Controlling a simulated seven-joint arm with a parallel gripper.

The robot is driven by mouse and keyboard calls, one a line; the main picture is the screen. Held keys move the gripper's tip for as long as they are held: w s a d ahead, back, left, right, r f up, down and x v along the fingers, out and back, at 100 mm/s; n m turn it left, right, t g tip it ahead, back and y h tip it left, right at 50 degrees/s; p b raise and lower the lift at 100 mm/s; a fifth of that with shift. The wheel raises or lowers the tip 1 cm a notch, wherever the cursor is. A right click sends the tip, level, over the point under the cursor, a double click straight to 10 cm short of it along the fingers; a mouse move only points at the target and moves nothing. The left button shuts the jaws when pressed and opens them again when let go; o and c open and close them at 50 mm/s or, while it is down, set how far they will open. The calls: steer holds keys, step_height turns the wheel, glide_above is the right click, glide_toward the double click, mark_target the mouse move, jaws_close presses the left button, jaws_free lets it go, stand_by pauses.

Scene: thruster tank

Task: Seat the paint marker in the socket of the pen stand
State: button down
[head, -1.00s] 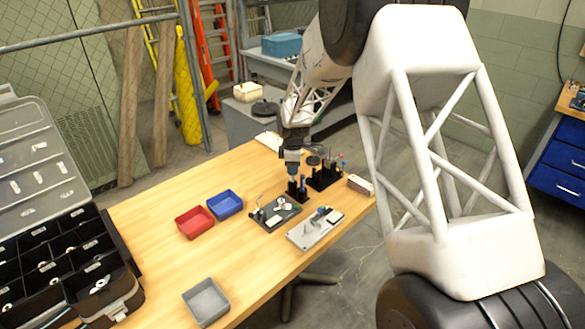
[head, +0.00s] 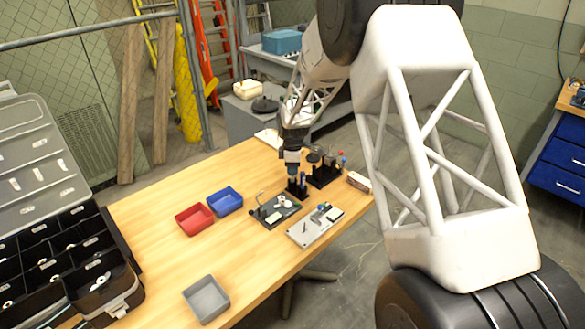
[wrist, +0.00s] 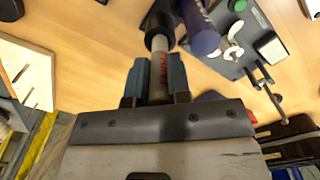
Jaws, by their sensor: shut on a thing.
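My gripper (wrist: 159,62) is shut on the paint marker (wrist: 158,78), a pale cylinder with red lettering, between its two blue-grey fingers. The marker's far end meets a black socket (wrist: 157,24) of the pen stand in the wrist view. I cannot tell how deep it sits. A dark blue cylinder (wrist: 201,34) stands beside it. In the head view, my gripper (head: 292,170) is over the black pen stand (head: 297,189) at the back of the bench. The marker itself is too small to make out there.
A dark plate with fittings (head: 275,210) and a light grey plate (head: 315,226) lie in front of the stand. A black rack (head: 323,176) stands to its right. Red (head: 194,219), blue (head: 226,201) and grey (head: 206,299) bins sit on the wooden bench. The bench's middle is clear.

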steer(key=shift+f, duration=0.95)
stand_by(1.1)
steer(key=c, duration=1)
jaws_free()
steer(key=shift+r, duration=0.1)
steer(key=shift+r, duration=3.8)
steer(key=shift+r, duration=0.15)
steer(key=shift+r, duration=1.85)
